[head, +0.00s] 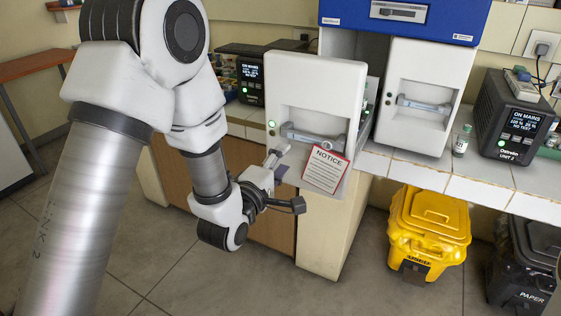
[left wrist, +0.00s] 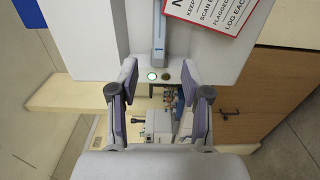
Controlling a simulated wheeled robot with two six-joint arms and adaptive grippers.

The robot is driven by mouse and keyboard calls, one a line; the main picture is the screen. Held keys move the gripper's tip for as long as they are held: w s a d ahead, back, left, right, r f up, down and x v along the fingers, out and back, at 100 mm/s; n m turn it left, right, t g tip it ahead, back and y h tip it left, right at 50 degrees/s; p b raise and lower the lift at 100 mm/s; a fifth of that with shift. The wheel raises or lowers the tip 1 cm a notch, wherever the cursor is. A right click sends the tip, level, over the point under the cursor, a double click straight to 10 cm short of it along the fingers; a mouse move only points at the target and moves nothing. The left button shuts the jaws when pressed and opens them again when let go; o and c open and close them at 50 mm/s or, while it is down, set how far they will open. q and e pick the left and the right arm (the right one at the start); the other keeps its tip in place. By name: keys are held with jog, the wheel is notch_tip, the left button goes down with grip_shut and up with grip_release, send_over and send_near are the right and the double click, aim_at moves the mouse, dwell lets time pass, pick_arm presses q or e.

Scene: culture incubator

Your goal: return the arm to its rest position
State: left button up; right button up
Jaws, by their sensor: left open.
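My left arm comes in from the left in the head view. Its gripper (head: 281,164) is in front of the lower part of the white incubator door (head: 315,85), close to the door's handle (head: 312,137). In the left wrist view my left gripper (left wrist: 163,92) has its two padded fingers spread, with nothing between them. The door handle (left wrist: 159,35) shows beyond the fingertips, apart from them. My right gripper is not in view.
A notice (head: 326,168) hangs at the door's lower right. The right-hand door (head: 420,85) looks closed. A small vial (head: 462,140) and a black power unit (head: 512,115) stand on the counter. A yellow bin (head: 428,225) and black bin (head: 525,255) stand below. Floor at lower left is clear.

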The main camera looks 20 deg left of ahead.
pick_arm(q)
jog(key=shift+s, duration=0.1)
dwell(0.3)
jog(key=s+f+m+g, duration=0.1)
jog(key=s+f+g, duration=0.35)
jog(key=f, duration=0.85)
jog(key=s+f+m+g, duration=0.1)
jog(key=s+f+g, duration=0.35)
jog(key=f, duration=0.95)
jog(key=s+f+m+g, duration=0.4)
jog(key=s+f+m, duration=0.2)
jog(key=s, duration=0.5)
jog(key=s+f+m+g, duration=0.5)
jog(key=s+m, duration=0.4)
jog(key=s, duration=0.2)
jog(key=shift+s+f+y, duration=0.3)
jog(key=shift+s+f, duration=0.05)
jog(key=shift+f, duration=0.05)
